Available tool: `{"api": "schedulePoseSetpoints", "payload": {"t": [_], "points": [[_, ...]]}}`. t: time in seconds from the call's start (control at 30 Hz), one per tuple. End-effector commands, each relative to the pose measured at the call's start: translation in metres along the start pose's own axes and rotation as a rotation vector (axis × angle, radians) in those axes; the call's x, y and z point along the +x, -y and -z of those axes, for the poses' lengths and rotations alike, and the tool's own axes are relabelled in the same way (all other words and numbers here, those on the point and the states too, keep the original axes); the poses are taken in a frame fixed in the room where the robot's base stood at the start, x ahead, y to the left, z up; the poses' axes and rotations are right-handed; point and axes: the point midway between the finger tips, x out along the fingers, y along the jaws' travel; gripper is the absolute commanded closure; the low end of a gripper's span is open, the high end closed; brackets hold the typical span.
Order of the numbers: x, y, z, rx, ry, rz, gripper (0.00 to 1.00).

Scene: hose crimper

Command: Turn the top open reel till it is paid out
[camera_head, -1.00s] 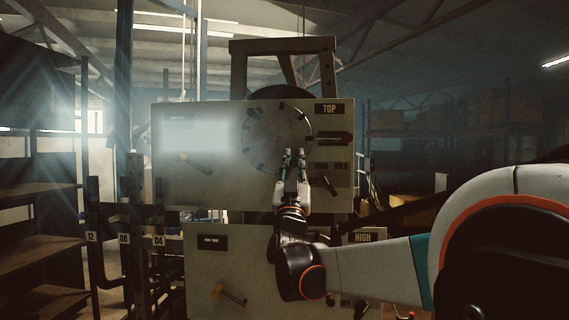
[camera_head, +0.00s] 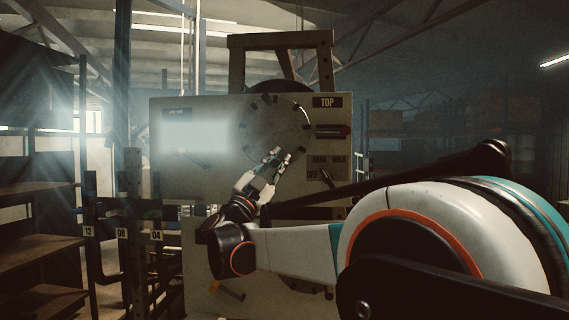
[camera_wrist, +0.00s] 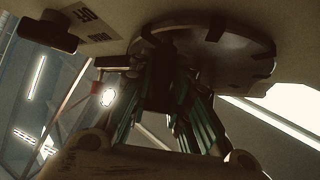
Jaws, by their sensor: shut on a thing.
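The top open reel (camera_head: 277,118) is a round disc with dark tabs around its rim, on the upper panel beside the TOP label (camera_head: 327,101). In the wrist view the reel (camera_wrist: 215,45) fills the upper middle, close to the fingers. The fingers partly hide the exact contact.
Numbered rack posts (camera_head: 122,234) stand at lower left. Shelves (camera_head: 35,240) line the far left.

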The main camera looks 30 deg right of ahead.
Motion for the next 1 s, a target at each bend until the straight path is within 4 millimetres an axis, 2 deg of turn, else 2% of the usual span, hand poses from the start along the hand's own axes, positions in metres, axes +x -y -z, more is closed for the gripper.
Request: {"api": "schedulePoseSetpoints", "payload": {"t": [0.3, 0.7, 1.0], "points": [[-0.01, 0.025, -0.01, 0.215, 0.005, -0.211, 1.0], [-0.014, 0.05, -0.013, 0.439, 0.003, -0.435, 1.0], [-0.013, 0.06, -0.014, 0.456, 0.002, -0.449, 1.0]]}}
